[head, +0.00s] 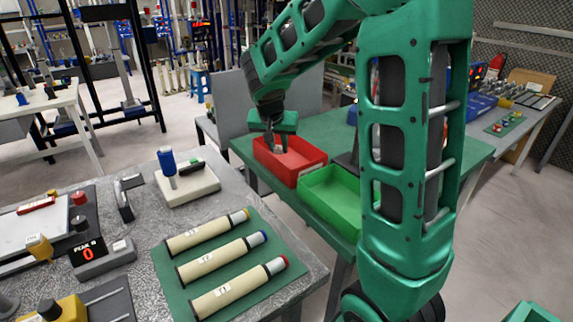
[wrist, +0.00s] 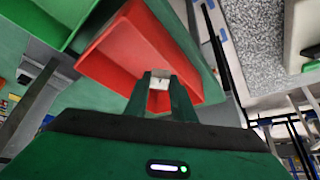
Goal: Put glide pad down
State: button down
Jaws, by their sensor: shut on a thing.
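My gripper (head: 276,146) points down over the red bin (head: 314,156) on the green table. In the wrist view its two fingers (wrist: 161,84) are shut on a small whitish piece, which I take to be the glide pad (wrist: 160,79). The red bin's floor and walls (wrist: 115,48) show beyond the fingertips. The bin looks empty apart from my gripper's reach over it. I cannot tell how far the pad is above the bin floor. In the head view the pad is too small to make out.
A green bin (head: 340,199) stands beside the red bin, partly hidden by my arm. The grey speckled bench (head: 135,213) at the left holds a green mat (head: 195,292) with several labelled tubes and a white block with a blue-handled tool (head: 167,161).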

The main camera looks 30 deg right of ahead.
jog(key=d+f, duration=0.2)
jog(key=d, duration=0.1)
jog(key=s+d+f, duration=0.1)
jog(key=d, duration=0.1)
jog(key=shift+f, duration=2.05)
jog(key=c, duration=1.5)
grip_release()
jog(key=shift+f, duration=0.1)
jog(key=shift+a, duration=0.1)
jog(key=v, duration=1.2)
jog(key=s+d+g+y, duration=0.2)
jog(key=s+d+g, duration=0.1)
jog(key=s, duration=1.5)
jog(key=s+a+f, duration=0.1)
jog(key=s, duration=0.3)
jog(key=s+a+f+n+g+y, duration=0.1)
jog(key=s+a, duration=0.1)
jog(key=s, duration=0.2)
jog(key=s+a+n+y, duration=0.1)
jog(key=s, duration=0.4)
jog(key=shift+a+f, duration=0.2)
jog(key=shift+f, duration=0.2)
